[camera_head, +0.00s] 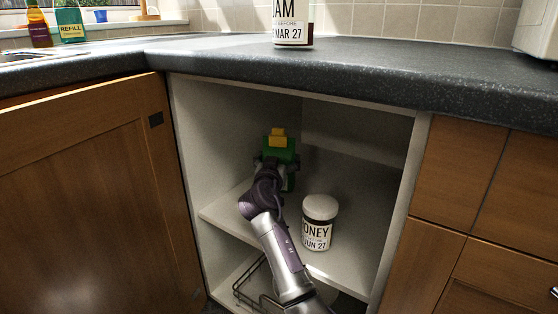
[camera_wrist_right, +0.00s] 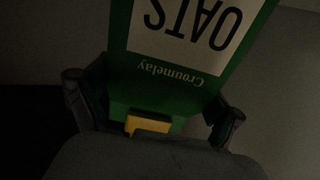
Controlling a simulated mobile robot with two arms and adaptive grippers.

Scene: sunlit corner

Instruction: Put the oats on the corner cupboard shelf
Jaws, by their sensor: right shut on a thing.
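The oats are a green box (camera_head: 287,148) with a yellow piece at the top, inside the open corner cupboard toward the back left. My right gripper (camera_head: 276,164) reaches in and is shut on the box. In the right wrist view, the oats (camera_wrist_right: 190,75) show their label upside down between the fingers of my right gripper (camera_wrist_right: 155,100). The cupboard shelf (camera_head: 360,210) is pale and lies below the box. My arm hides the box's lower part, so I cannot tell whether it touches the shelf. My left gripper is not in view.
A honey jar (camera_head: 319,224) stands on the shelf to the right of my arm. A wire rack (camera_head: 250,290) is in the lower compartment. The open wooden door (camera_head: 90,200) is at left. The dark worktop (camera_head: 350,70) overhangs the opening and carries a jam jar (camera_head: 292,30).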

